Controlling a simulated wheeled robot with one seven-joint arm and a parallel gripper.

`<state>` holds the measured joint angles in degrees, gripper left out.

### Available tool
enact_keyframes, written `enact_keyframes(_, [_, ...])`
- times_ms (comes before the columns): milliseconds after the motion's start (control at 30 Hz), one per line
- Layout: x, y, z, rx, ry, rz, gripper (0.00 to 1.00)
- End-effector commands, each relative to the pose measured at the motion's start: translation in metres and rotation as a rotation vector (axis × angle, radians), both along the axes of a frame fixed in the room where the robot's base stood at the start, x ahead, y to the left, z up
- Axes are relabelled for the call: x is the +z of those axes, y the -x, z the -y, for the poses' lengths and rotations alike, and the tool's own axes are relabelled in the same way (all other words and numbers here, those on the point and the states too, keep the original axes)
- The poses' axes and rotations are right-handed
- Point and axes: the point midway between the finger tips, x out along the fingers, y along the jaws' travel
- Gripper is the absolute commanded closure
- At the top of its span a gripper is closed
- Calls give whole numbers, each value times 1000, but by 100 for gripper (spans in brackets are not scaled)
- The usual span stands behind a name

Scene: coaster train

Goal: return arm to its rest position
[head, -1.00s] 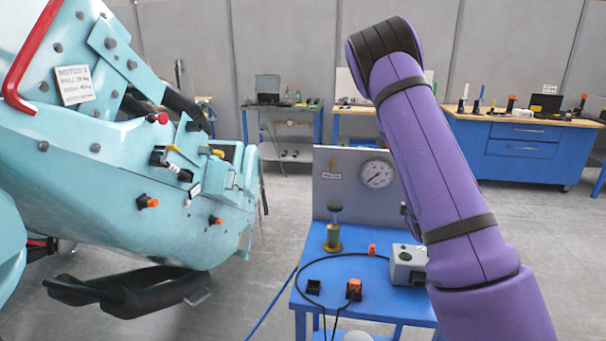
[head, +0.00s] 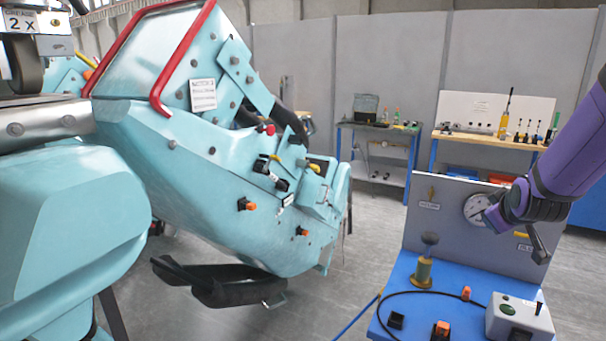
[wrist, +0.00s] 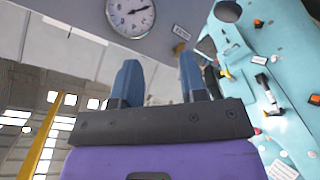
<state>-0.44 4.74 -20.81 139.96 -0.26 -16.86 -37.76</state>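My purple arm (head: 575,150) enters the head view from the right edge, reaching down and left. Its dark wrist and my gripper (head: 540,248) are in front of the grey panel, just right of the round gauge and partly over it. In the wrist view, the two blue fingers of my gripper (wrist: 160,78) stand apart with nothing between them. The gripper is clear of the blue bench's top in the head view. I cannot tell its exact distance from the panel.
The blue bench (head: 405,275) carries a grey panel with a gauge (head: 478,209), a brass-coloured post (head: 423,270), a grey control box (head: 520,318) and cables. The light-blue coaster train (head: 200,160) fills the left. Grey floor shows between train and bench.

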Motion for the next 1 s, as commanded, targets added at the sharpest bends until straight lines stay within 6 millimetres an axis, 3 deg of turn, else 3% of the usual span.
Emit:
enact_keyframes(267, [51,49,-59,-19,-235,-57,61])
enact_keyframes(500, [87,107,-105,-44,-381,-139,61])
enact_keyframes(800, [117,197,-150,-105,-488,-255,61])
enact_keyframes(1000, [124,245,-166,-157,-514,-316,61])
